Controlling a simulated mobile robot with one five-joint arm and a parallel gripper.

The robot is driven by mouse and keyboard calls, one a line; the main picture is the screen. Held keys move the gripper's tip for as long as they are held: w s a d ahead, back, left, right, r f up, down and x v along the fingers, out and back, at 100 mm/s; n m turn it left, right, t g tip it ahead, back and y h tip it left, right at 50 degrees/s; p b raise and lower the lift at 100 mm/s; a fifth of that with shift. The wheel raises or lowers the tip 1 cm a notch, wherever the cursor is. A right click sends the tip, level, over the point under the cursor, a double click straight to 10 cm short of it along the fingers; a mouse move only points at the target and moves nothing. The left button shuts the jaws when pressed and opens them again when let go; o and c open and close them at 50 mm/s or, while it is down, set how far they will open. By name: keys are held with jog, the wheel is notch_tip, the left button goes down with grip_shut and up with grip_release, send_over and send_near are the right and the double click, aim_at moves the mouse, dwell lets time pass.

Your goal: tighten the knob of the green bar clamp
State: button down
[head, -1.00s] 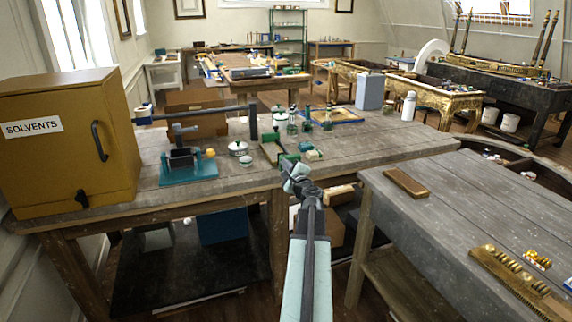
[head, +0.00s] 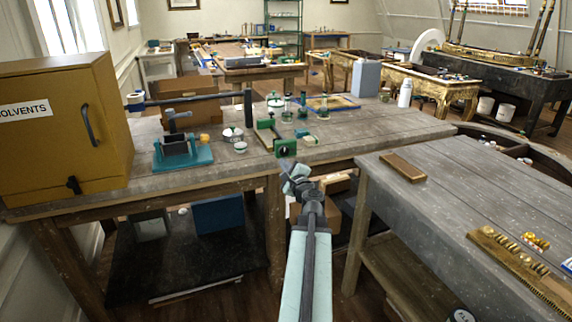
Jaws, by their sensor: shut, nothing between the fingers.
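The green bar clamp (head: 266,128) lies on the wooden bench (head: 350,140), reaching toward its front edge. A green end block (head: 285,148) stands at the near end of it. The knob is too small to make out clearly. My gripper (head: 287,165) is shut and empty, just in front of and below that green block at the bench edge. At this distance I cannot tell whether the fingertips touch the block.
A teal-based vise (head: 182,150) and small tins (head: 233,134) stand left of the clamp. A yellow solvents cabinet (head: 65,125) fills the left. A grey table (head: 470,190) stands close on the right.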

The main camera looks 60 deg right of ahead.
aim_at(284, 151)
jog(key=x, duration=0.7)
jog(key=shift+d+r, duration=0.1)
jog(key=shift+s+d, duration=0.15)
jog(key=shift+s, duration=0.05)
dwell(0.5)
